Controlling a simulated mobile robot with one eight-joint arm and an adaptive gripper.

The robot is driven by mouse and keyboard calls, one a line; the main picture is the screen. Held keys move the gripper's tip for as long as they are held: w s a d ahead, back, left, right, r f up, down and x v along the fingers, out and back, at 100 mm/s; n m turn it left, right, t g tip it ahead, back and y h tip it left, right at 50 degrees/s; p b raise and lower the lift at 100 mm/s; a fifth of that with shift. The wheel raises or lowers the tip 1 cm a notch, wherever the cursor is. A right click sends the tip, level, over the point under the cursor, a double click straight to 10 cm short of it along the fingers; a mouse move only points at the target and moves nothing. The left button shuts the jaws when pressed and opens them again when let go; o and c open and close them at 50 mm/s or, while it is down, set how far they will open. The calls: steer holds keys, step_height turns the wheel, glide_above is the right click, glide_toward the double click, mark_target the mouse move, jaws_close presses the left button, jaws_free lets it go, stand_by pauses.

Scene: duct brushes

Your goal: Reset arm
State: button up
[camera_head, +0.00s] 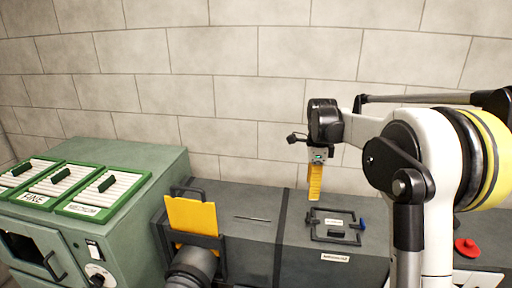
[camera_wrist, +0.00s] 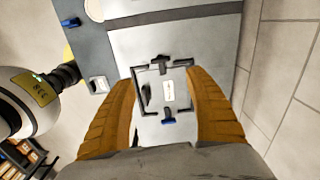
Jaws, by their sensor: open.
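My gripper (camera_head: 315,182) hangs from my white arm above the grey duct (camera_head: 235,217), its orange fingers pointing down. In the wrist view my gripper (camera_wrist: 165,108) shows two orange fingers spread apart with nothing between them. Below and beyond the fingers is a black-framed hatch (camera_head: 334,226) with a white label and a blue latch (camera_head: 362,224). The hatch also shows in the wrist view (camera_wrist: 178,78), with its blue latch (camera_wrist: 169,121) toward the gripper. The fingers look clear of the duct.
A green cabinet (camera_head: 165,163) stands at the left, with several green-framed white slatted panels (camera_head: 104,193) on top. A yellow plate (camera_head: 191,217) stands upright in a dark frame beside a round pipe (camera_head: 193,265). A red knob (camera_head: 467,247) is at the right. A block wall (camera_head: 230,95) runs behind.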

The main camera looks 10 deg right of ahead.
steer(key=s+a+r+n+t+b, duration=0.2)
steer(key=s+a+n, duration=0.2)
steer(key=s+n, duration=0.3)
steer(key=s+a+r+n+t+b, duration=0.1)
steer(key=s+a+r+n+t, duration=0.1)
steer(key=s+a+n, duration=0.45)
steer(key=s+a+f+n+t+b, duration=0.1)
steer(key=s+f+n, duration=0.3)
steer(key=s, duration=0.3)
steer(key=s+a+f+n+t+b, duration=0.1)
steer(key=s+f+n+t, duration=0.1)
steer(key=s, duration=0.6)
steer(key=shift+a+f+n, duration=0.3)
steer(key=shift+f+n, duration=0.55)
steer(key=shift+n, duration=0.3)
